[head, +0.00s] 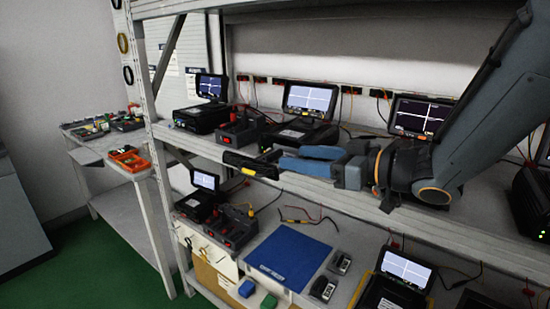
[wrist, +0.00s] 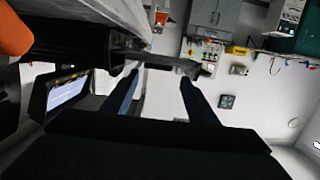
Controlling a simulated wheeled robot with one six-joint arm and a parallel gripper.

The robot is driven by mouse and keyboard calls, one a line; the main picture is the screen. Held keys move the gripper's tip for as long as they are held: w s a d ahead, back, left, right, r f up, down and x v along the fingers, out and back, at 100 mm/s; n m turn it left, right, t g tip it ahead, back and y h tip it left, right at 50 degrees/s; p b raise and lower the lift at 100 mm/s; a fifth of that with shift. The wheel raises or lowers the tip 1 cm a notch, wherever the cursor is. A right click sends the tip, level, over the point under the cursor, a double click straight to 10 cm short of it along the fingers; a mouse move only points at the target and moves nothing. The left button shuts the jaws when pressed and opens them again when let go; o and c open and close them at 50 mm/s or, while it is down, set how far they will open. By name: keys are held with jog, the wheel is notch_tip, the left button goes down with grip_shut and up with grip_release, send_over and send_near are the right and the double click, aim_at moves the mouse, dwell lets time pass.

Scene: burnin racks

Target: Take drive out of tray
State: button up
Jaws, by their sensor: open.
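My gripper (head: 284,161) reaches in from the right along the front edge of the upper shelf, its blue fingers pointing left. In the wrist view my gripper (wrist: 158,78) is open, with its two fingers apart. A flat black tray-like piece (head: 238,160) with a yellow mark sits at the shelf edge just left of the fingertips. In the wrist view a dark piece (wrist: 155,66) spans across just beyond the fingertips. I cannot tell whether the fingers touch it. I cannot make out a separate drive in the tray.
The upper shelf (head: 345,192) holds several black units with small screens (head: 310,97). The lower shelf holds a blue mat (head: 290,255) and more units. An orange bin (head: 128,159) is on the left bench.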

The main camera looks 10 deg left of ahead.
aim_at(282, 153)
jog(key=shift+p+x, duration=0.9)
jog(key=shift+x, duration=2.1)
jog(key=shift+w+r, duration=0.1)
jog(key=shift+w, duration=0.1)
jog(key=c, duration=0.8)
jog(key=shift+c, duration=0.2)
jog(key=shift+r, duration=0.1)
notch_tip(282, 153, up, 13)
jog(key=p, duration=0.3)
jog(key=shift+r, duration=0.15)
